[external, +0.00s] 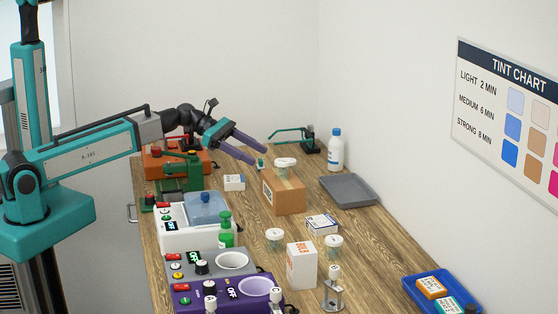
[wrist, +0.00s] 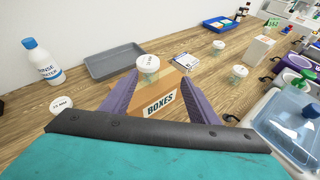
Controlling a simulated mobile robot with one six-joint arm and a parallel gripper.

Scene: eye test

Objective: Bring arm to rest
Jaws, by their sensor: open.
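My gripper (external: 260,157) hangs over the back part of the wooden bench in the external view, with my arm reaching in from the left. Its two purple fingers are spread apart with nothing held between them. In the wrist view the open fingertips (wrist: 160,77) frame a white-lidded jar (wrist: 148,64) and part of a cardboard box (wrist: 158,104) marked BOXES. The same jar (external: 285,162) and box (external: 284,195) show to the right of the fingertips in the external view.
A grey tray (external: 349,190) and a white bottle with a blue cap (external: 336,152) stand right of the box. Orange (external: 168,162), white (external: 180,236) and purple (external: 200,299) machines line the bench's left side.

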